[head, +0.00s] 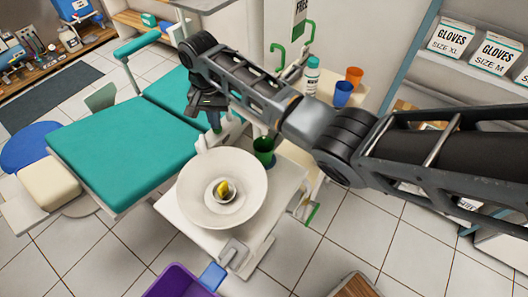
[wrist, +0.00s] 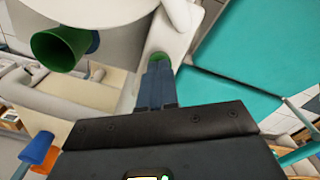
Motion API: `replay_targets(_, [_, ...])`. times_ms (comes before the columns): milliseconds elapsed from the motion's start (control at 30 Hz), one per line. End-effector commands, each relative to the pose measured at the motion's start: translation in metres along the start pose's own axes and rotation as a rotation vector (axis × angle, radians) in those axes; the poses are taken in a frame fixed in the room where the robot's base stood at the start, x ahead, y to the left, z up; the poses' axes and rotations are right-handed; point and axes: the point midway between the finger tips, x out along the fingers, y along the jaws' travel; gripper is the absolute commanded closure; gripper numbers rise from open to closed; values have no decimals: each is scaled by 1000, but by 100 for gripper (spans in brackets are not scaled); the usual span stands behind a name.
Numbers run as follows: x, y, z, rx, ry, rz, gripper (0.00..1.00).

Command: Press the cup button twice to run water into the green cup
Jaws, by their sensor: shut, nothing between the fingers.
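The green cup (head: 263,146) stands at the right rear of the white basin (head: 190,190) in the head view. It also shows at the upper left of the wrist view (wrist: 58,50). My gripper (head: 214,126) is shut and empty, pointing down behind the basin. In the wrist view its closed fingertips (wrist: 159,66) are right at a round green button (wrist: 160,56) on the white unit, partly covering it. I cannot tell whether they touch it. A blue round part (wrist: 93,42) shows behind the cup. Whether water runs is not visible.
A white spout (wrist: 183,12) rises near the fingers. A yellow item (head: 223,188) lies in the basin. The teal dental chair (head: 125,150) is at the left. A blue cup (head: 343,94), an orange cup (head: 354,76) and a bottle (head: 311,78) stand behind my arm.

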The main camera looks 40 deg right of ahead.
Motion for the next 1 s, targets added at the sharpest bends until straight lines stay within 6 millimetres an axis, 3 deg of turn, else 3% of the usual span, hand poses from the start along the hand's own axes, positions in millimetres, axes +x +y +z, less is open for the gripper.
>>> replay_targets(467, [8,1,0,1,-1,2,100])
replay_targets(1000, [-17,1,0,1,-1,2,100])
